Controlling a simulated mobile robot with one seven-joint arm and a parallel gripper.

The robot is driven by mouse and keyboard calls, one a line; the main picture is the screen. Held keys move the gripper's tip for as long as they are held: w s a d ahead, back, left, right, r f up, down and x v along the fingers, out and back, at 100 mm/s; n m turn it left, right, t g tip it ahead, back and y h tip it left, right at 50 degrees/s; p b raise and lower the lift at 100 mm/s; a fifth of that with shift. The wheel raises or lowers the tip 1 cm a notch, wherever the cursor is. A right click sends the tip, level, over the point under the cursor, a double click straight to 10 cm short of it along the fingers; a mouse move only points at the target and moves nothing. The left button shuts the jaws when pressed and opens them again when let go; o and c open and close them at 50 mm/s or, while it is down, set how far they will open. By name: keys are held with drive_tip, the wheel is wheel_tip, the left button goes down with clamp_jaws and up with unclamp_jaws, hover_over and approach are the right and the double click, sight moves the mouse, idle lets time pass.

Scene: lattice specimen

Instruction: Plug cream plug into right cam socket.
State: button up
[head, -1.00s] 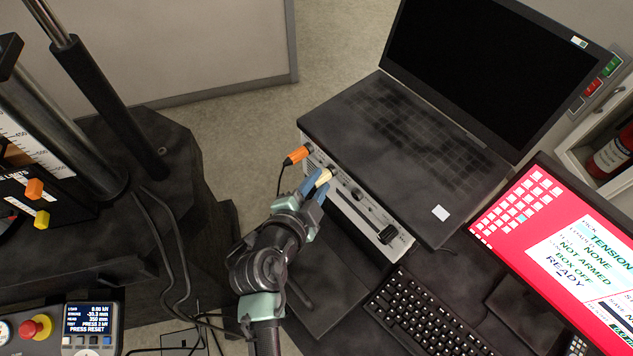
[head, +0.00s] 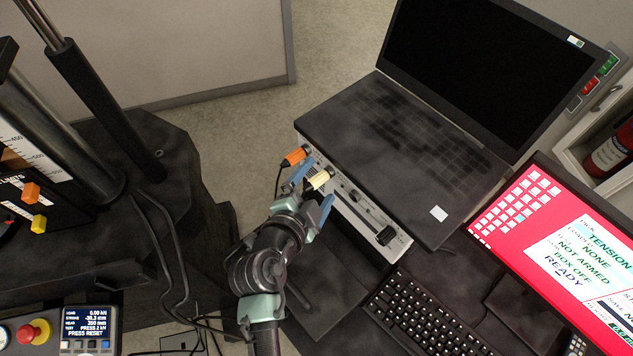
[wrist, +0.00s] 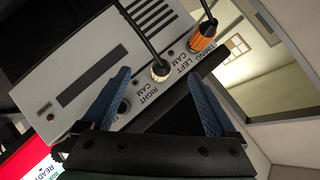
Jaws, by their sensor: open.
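The cream plug (head: 320,180) sits at the front panel of the grey box (head: 352,198). It also shows in the wrist view (wrist: 160,71), by the RIGHT CAM label (wrist: 149,93), with a black cable rising from it. It looks seated in the right cam socket, which it covers; its depth cannot be told. My gripper (head: 312,188) is open, its blue fingers either side of the plug with gaps between. In the wrist view my gripper (wrist: 159,74) likewise straddles the plug without visible contact.
An orange plug (head: 295,156) is in the panel beside it, near the LEFT CAM label in the wrist view (wrist: 203,38). An empty-looking socket (wrist: 124,106) is on the other side. A laptop (head: 400,125) lies on the box. A keyboard (head: 425,318) is in front.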

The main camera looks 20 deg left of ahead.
drive_tip(key=shift+s, duration=0.15)
drive_tip(key=shift+v, duration=2.4)
drive_tip(key=d+b+v, duration=0.1)
drive_tip(key=b+v, duration=0.2)
drive_tip(key=v, duration=1)
drive_tip(key=shift+a, duration=0.45)
